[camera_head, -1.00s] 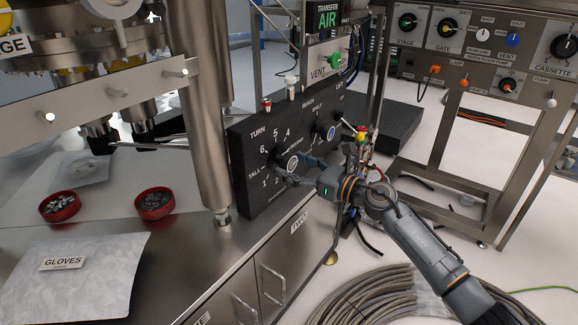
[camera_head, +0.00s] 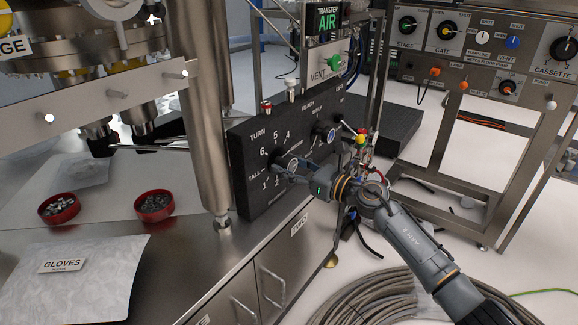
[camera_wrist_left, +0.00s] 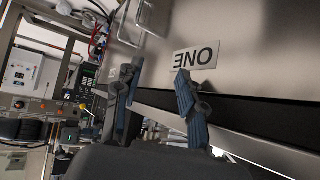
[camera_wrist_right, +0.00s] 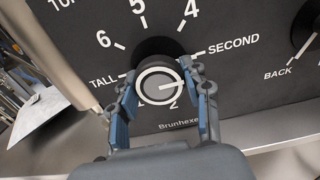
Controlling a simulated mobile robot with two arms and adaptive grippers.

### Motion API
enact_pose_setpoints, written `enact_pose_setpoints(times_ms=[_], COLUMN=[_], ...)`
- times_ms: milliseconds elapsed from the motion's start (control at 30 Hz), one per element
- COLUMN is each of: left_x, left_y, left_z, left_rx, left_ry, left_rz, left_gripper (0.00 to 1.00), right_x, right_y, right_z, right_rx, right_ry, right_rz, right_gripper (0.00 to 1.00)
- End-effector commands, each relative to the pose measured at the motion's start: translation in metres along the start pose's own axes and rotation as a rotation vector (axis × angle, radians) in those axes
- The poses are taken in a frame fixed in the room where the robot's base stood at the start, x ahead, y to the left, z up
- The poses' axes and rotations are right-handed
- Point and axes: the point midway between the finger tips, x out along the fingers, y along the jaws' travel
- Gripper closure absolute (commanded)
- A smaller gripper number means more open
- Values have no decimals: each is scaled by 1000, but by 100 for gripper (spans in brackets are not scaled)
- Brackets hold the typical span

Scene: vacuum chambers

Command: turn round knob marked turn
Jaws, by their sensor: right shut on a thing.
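The round knob marked TURN (camera_head: 289,164) sits on the black upright panel (camera_head: 250,195). It is dark with a light ring and a pale centre in the right wrist view (camera_wrist_right: 157,87), with a dial of numbers and the words TALL and SECOND around it. A short mark on its face points right. My right gripper (camera_head: 288,170) is shut on the knob, one finger on each side, as the right wrist view (camera_wrist_right: 160,98) shows. My left gripper (camera_wrist_left: 155,90) shows only in its own wrist view, open and empty, in front of a metal surface labelled ONE (camera_wrist_left: 196,56).
A second knob (camera_head: 327,134) is to the right on the same panel. A steel column (camera_head: 203,110) stands close to the panel's left edge. Two red bowls (camera_head: 60,209) and a gloves packet (camera_head: 75,275) lie on the bench. Coiled hoses (camera_head: 370,295) lie on the floor.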

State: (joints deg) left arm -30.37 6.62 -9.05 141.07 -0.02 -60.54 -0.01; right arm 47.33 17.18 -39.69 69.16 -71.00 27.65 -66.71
Motion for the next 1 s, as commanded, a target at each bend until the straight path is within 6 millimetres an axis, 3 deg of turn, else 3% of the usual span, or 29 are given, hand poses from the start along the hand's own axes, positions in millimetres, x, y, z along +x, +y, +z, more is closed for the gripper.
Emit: enact_pose_setpoints(times_ms=[267, 467, 700, 733, 1000], left_x=[-19, -60, -71, -71, -8], left_y=[-6, -13, -13, -13, -11], left_z=[47, 104, 88, 88, 138], left_rx=[-5, -16, -16, -16, -14], left_ry=[-242, -561, -557, -558, -603], left_rz=[-12, -29, -29, -28, -20], left_gripper=[60, 60, 60, 60, 60], right_x=[0, 0, 0, 0, 0], right_y=[0, 0, 1, 1, 2], right_z=[2, 3, 4, 4, 4], right_rx=[117, 282, 509, 539, 796], right_ry=[0, 1, 1, 1, 0], right_rz=[-1, -2, -2, -1, -2], right_gripper=[84, 84, 84, 84, 84])
